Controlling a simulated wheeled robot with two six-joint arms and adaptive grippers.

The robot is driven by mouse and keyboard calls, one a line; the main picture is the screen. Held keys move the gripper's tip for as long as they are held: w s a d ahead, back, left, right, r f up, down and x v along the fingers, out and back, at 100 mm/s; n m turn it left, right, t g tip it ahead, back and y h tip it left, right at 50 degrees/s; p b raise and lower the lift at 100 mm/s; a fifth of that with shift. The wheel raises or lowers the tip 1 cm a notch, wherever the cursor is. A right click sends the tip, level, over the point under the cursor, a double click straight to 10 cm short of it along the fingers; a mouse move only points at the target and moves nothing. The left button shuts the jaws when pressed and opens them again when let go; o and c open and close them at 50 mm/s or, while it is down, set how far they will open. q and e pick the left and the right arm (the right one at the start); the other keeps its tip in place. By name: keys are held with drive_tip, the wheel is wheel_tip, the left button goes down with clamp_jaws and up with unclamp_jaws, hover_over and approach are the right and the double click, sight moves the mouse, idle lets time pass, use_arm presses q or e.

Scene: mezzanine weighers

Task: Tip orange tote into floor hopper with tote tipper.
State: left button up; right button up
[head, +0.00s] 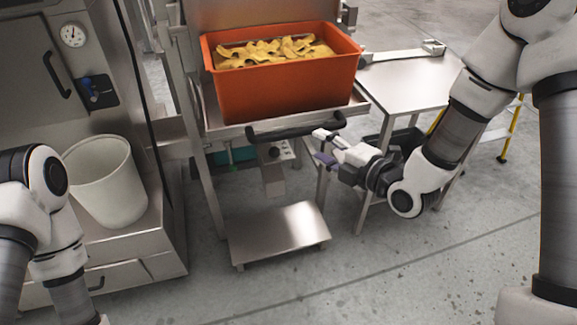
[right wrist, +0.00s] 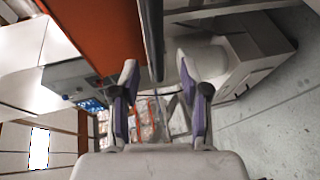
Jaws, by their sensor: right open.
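An orange tote (head: 285,87) filled with yellow curved pieces (head: 275,50) stands upright on the metal cradle of the tote tipper (head: 208,108). A black bar handle (head: 285,132) runs along the front of the cradle, below the tote. My right gripper (head: 323,146) is open by the right end of this handle. In the right wrist view the handle (right wrist: 150,35) runs in between the open fingertips (right wrist: 156,72); I cannot tell whether they touch it. The tote's orange wall (right wrist: 100,30) is beside it. My left arm shows at lower left; its gripper is out of frame. I cannot make out the floor hopper.
A low metal step (head: 278,235) stands on the floor before the tipper. A white bin (head: 103,182) stands at left on the ledge of a steel cabinet with a gauge (head: 73,35). A steel table (head: 410,82) stands at right. The floor at front is clear.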

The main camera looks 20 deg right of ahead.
sight(303, 134)
drive_tip(key=shift+w+d+f, duration=0.15)
drive_tip(key=shift+w+d, duration=0.05)
drive_tip(key=shift+w, duration=0.9)
drive_tip(key=x, duration=0.2)
drive_tip(key=p+x, duration=0.1)
drive_tip(key=x, duration=0.2)
drive_tip(key=shift+w+a, duration=0.15)
drive_tip(key=shift+a, duration=0.4)
drive_tip(key=shift+w, duration=0.45)
drive_tip(key=shift+s, duration=0.15)
drive_tip(key=shift+c, duration=0.8)
clamp_jaws()
